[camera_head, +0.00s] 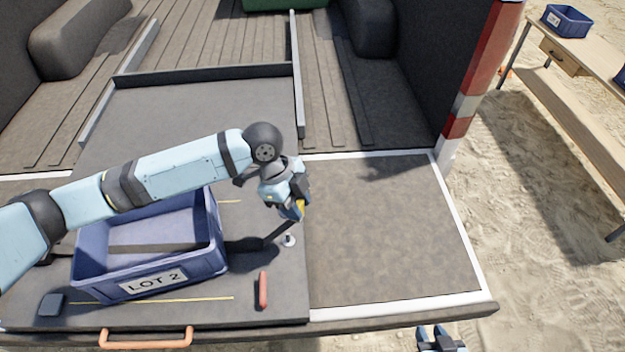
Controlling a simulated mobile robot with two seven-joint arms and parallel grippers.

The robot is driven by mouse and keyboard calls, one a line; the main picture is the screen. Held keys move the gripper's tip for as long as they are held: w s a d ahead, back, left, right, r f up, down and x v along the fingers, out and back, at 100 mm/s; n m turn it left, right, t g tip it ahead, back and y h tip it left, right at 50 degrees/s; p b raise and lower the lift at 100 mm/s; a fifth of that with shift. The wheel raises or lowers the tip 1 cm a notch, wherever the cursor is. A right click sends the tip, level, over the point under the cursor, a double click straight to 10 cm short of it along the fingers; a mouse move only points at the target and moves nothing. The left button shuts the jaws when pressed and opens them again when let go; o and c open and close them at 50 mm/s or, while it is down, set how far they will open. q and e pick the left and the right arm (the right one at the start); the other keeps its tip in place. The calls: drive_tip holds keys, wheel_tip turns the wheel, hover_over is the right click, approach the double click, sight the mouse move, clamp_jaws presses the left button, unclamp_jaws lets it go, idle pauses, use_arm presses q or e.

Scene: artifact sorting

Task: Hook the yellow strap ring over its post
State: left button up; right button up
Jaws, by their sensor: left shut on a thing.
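My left gripper (299,210) is shut on the yellow strap ring (300,207), of which only a small part shows between the fingers. The dark strap (246,244) runs from the blue LOT 2 crate (215,262) to the right and rises to the ring. A small pale post (289,240) on a round base stands on the grey board just below the gripper in the picture. The ring looks above the post and apart from it. My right gripper (432,331) is at the bottom edge, empty, with its fingers apart.
A red-orange handle (263,290) lies on the grey board right of the crate. A dark block (52,304) is at the board's left front. An orange bar handle (146,339) is at the front edge. The brown tailgate surface (385,235) at right is clear.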

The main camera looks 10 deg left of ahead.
use_arm(q)
drive_tip(key=shift+s+r, duration=0.15)
drive_tip(key=shift+s, duration=0.4)
drive_tip(key=shift+f, duration=0.55)
wheel_tip(320, 180, down, 2)
drive_tip(key=shift+f+b, duration=0.1)
drive_tip(key=shift+b, duration=0.4)
wheel_tip(320, 180, down, 2)
drive_tip(key=shift+f+b, duration=0.25)
drive_tip(key=shift+b, duration=0.15)
drive_tip(key=shift+a+f, duration=0.1)
drive_tip(key=shift+f, duration=0.75)
use_arm(e)
drive_tip(key=shift+s+a+f+n, duration=0.15)
drive_tip(key=shift+s+f+n, duration=0.15)
drive_tip(key=shift+s+f, duration=0.35)
use_arm(q)
drive_tip(key=shift+p, duration=0.45)
use_arm(e)
drive_tip(key=shift+w+r, duration=0.1)
drive_tip(key=shift+r, duration=0.5)
use_arm(q)
drive_tip(key=shift+f, duration=0.3)
use_arm(e)
drive_tip(key=shift+f, duration=0.15)
